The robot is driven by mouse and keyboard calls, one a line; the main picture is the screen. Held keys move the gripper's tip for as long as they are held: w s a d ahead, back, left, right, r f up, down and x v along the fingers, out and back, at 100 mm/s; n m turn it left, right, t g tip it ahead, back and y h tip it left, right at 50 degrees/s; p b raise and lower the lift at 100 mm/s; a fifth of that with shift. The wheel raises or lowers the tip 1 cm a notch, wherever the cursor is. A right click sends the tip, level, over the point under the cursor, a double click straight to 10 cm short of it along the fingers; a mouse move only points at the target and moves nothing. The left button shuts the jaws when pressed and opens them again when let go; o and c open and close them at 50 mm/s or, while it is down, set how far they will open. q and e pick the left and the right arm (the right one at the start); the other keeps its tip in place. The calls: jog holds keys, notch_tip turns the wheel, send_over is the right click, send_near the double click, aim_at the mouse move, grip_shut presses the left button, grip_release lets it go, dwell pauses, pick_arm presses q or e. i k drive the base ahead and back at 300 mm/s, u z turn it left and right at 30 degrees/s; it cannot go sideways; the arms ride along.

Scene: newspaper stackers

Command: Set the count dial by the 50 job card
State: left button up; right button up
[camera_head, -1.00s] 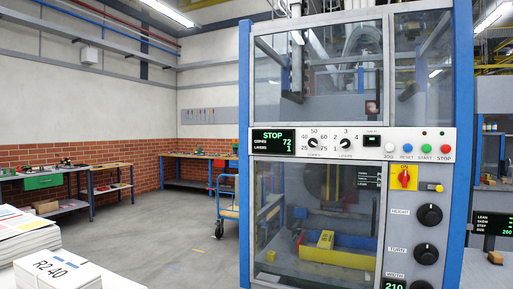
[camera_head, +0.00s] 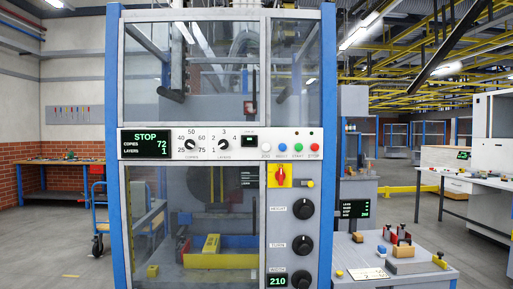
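The stacker's count dial (camera_head: 191,146), a small black knob marked COPIES, is on the white control panel (camera_head: 262,147). Numbers 25, 40, 50, 60 and 75 stand around it; its exact pointer direction is too small to tell. The display (camera_head: 159,145) to its left reads STOP, COPIES 72, LAYERS 1. A similar layers dial (camera_head: 224,146) is to its right. A white card (camera_head: 369,274) lies on the right bench; its print is too small to read, so I cannot tell whether it is the 50 job card. Neither of my grippers is in view.
A red and yellow ON switch (camera_head: 280,175) and large black knobs (camera_head: 303,209) are below the panel's right end. The right bench (camera_head: 435,273) carries small blocks and tools. A blue cart (camera_head: 99,215) stands to the left. Grey floor (camera_head: 50,245) is clear at left.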

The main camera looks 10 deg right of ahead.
aim_at(189, 143)
jog(key=z, duration=0.35)
jog(key=i, duration=0.8)
jog(key=u, duration=0.65)
jog(key=i, duration=0.6)
jog(key=u, duration=0.65)
